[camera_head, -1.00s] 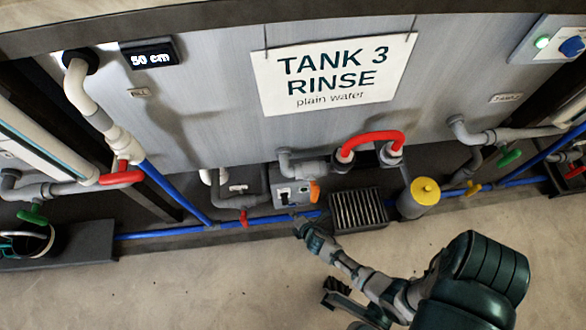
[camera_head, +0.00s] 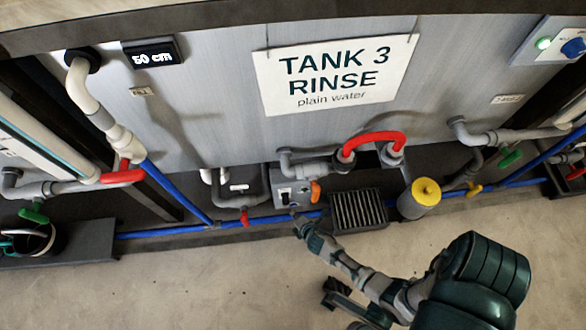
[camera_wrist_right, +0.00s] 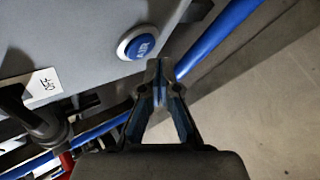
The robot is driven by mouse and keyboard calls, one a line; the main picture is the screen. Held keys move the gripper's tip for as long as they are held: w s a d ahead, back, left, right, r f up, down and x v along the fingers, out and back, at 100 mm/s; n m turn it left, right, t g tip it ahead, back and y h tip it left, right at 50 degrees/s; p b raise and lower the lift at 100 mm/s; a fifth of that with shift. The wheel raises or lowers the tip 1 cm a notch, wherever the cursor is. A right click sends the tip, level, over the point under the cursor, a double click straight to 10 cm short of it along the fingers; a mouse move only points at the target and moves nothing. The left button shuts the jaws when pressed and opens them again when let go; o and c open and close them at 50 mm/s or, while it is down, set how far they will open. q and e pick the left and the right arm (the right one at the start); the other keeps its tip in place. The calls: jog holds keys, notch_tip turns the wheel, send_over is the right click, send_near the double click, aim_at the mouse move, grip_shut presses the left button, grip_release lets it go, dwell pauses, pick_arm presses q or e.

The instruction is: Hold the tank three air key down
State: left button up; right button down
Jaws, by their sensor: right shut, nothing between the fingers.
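The air key is a round blue button (camera_wrist_right: 141,46) marked AIR, in a pale ring on a grey box, in the right wrist view. In the head view the grey control box (camera_head: 291,194) sits low under the Tank 3 Rinse sign (camera_head: 335,75); the key is too small there to make out. My right gripper (camera_wrist_right: 158,66) is shut and empty, its fingertips just below and right of the key in the picture. I cannot tell whether they touch the box; the key is uncovered. In the head view the right gripper (camera_head: 297,219) is at the box's lower edge. My left gripper is not in view.
A black grille (camera_head: 358,209) and a yellow-topped canister (camera_head: 424,195) stand right of the box. A blue pipe (camera_head: 170,232) runs along the floor line, with a red valve handle (camera_head: 245,217) left of the box. The concrete floor in front is clear.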

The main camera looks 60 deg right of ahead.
dwell(0.4)
jog(key=shift+w+d+r, duration=0.1)
jog(key=shift+w+d, duration=0.15)
jog(key=shift+d, duration=0.1)
jog(key=shift+w+d, duration=0.3)
jog(key=shift+d, duration=0.05)
dwell(2.1)
jog(key=shift+s+a, duration=0.55)
jog(key=shift+a, duration=0.1)
jog(key=shift+s+a, duration=1.65)
jog(key=shift+a, duration=0.3)
